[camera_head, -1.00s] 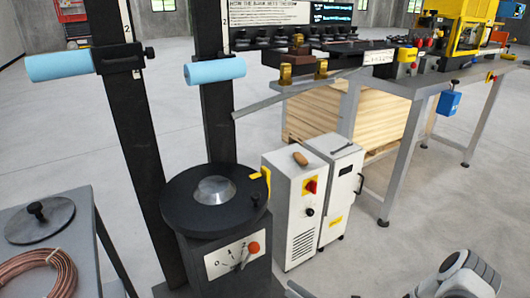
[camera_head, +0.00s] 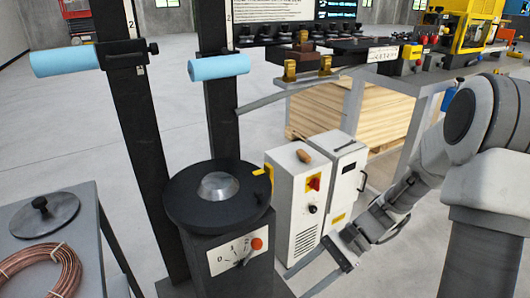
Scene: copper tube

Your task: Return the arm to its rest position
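My arm (camera_head: 455,160) comes in from the right edge, bent, with its forearm sloping down and left. My gripper (camera_head: 294,285) is at the lower middle, low in front of the white cabinets. The lower finger's tip is close to or cut by the bottom edge.
Two white cabinets (camera_head: 297,205) stand behind the gripper. To the left is a black pedestal (camera_head: 232,268) with a round top and dial, beside dark posts (camera_head: 137,130). A grey bench (camera_head: 70,240) holds a copper coil (camera_head: 40,270). A workbench (camera_head: 400,80) runs behind my arm.

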